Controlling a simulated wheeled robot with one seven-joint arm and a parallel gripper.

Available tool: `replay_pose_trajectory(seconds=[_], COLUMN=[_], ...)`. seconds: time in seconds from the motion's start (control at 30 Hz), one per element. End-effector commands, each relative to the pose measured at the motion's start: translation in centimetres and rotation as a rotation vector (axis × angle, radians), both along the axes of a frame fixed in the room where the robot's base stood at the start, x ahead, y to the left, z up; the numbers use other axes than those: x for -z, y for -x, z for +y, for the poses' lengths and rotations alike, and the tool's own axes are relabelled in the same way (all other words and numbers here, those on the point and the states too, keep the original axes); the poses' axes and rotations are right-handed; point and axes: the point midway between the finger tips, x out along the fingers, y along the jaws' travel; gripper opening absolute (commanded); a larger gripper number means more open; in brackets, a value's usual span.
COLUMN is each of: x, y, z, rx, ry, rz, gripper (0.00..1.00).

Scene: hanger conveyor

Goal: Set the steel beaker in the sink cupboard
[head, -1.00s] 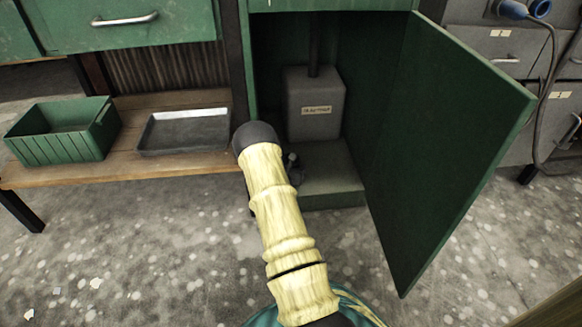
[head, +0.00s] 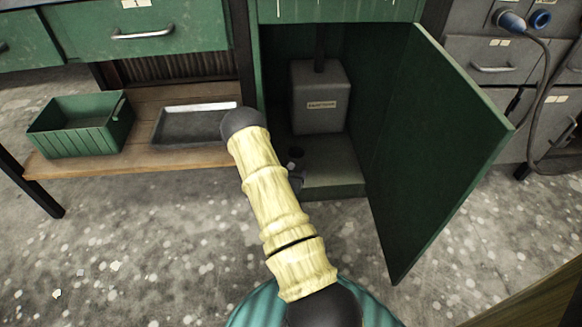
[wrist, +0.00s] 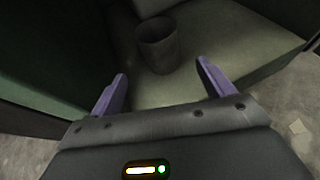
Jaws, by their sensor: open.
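The steel beaker (wrist: 157,48) stands upright on the floor of the sink cupboard (wrist: 185,85) in the wrist view. It looks like a small dark-grey cup, and in the head view it shows small (head: 295,153) near the cupboard's left front. My gripper (wrist: 163,78) is open and empty. Its two purple fingers point towards the beaker, with the beaker just beyond the fingertips and apart from them. In the head view my arm hides most of the gripper. The cupboard's green door (head: 435,150) stands wide open to the right.
A grey labelled box (head: 321,98) with a pipe above it stands at the back of the cupboard. To the left, a wooden shelf (head: 60,167) holds a green crate (head: 75,140) and a metal tray (head: 190,140). Grey drawers (head: 490,65) and a hanging cable stand right.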

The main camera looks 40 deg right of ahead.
Motion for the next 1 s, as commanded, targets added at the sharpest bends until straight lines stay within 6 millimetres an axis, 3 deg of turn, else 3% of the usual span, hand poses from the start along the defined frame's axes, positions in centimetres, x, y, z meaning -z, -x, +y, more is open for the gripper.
replay_pose_trajectory(seconds=[0.5, 0.63, 0.83, 1.0], x=[0.0, -0.7, -4.8, -9.4], y=[0.0, 0.2, 1.7, 4.9], z=[0.0, -0.2, -0.9, -0.4], rx=[0.001, 0.032, 0.221, 0.482], ry=[0.0, -0.002, -0.023, -0.097], rz=[0.0, -0.005, -0.043, -0.1], gripper=[0.81, 0.81, 0.81, 0.81])
